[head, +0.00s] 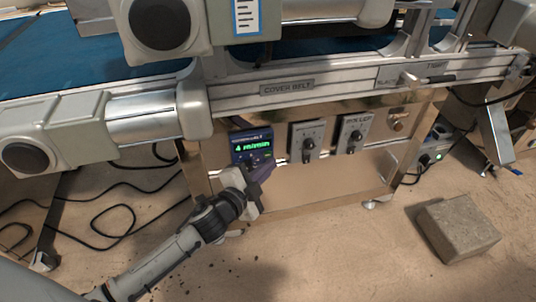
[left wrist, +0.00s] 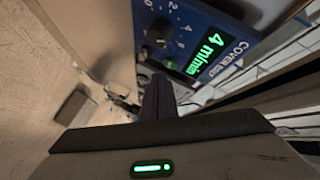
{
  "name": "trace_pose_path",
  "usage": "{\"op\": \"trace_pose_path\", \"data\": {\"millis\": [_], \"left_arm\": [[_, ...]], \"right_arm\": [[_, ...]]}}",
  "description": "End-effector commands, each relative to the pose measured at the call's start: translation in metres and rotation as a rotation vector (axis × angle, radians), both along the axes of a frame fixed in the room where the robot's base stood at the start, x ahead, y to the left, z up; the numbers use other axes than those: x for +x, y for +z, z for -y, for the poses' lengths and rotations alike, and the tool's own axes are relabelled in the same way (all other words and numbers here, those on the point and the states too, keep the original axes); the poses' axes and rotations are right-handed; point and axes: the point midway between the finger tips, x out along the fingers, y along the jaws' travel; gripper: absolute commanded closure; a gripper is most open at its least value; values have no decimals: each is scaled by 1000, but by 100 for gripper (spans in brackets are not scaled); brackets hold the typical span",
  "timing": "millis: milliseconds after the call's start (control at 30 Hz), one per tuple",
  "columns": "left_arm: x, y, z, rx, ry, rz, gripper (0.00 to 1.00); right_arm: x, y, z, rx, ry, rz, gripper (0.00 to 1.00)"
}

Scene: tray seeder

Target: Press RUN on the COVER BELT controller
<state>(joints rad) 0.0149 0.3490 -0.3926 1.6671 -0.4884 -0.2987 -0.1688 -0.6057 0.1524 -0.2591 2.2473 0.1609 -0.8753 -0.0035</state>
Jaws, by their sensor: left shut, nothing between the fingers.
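The COVER BELT controller (head: 250,137) is a small blue box on the steel front panel below the belt's name plate. Its green display reads 4 m/min in the left wrist view (left wrist: 207,53). That view also shows a dark knob (left wrist: 158,33) and a small round green button (left wrist: 170,64) on its face. My left gripper (head: 264,168) is shut and empty, its dark fingers at the controller's lower right edge. In the left wrist view the fingers (left wrist: 158,98) end close to the green button; I cannot tell whether they touch it. The fingers hide the controller's lower part in the head view.
Two grey dial boxes (head: 306,141) (head: 353,133) sit on the panel right of the controller. The conveyor rail (head: 330,88) and motors (head: 165,25) overhang above. Black cables (head: 110,215) lie on the floor at left. A concrete block (head: 457,229) lies at right.

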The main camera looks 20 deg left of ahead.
Motion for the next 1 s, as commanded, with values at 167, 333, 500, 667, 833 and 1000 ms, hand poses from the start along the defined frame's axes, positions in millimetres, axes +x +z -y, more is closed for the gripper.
{"op": "trace_pose_path", "data": {"millis": [167,333,500,667,833,1000], "left_arm": [[0,0,0,0,0,0,100],[2,1,-2,0,0,0,100],[7,1,-5,0,1,0,100],[7,0,-5,0,0,0,100],[7,0,-5,0,0,0,100],[8,0,-6,0,0,0,100]], "right_arm": [[0,0,0,0,0,1,62],[0,2,0,1,0,2,62],[0,4,0,1,0,2,62],[0,4,0,1,0,1,62],[0,4,0,2,0,0,62],[0,4,0,2,0,0,62]]}}
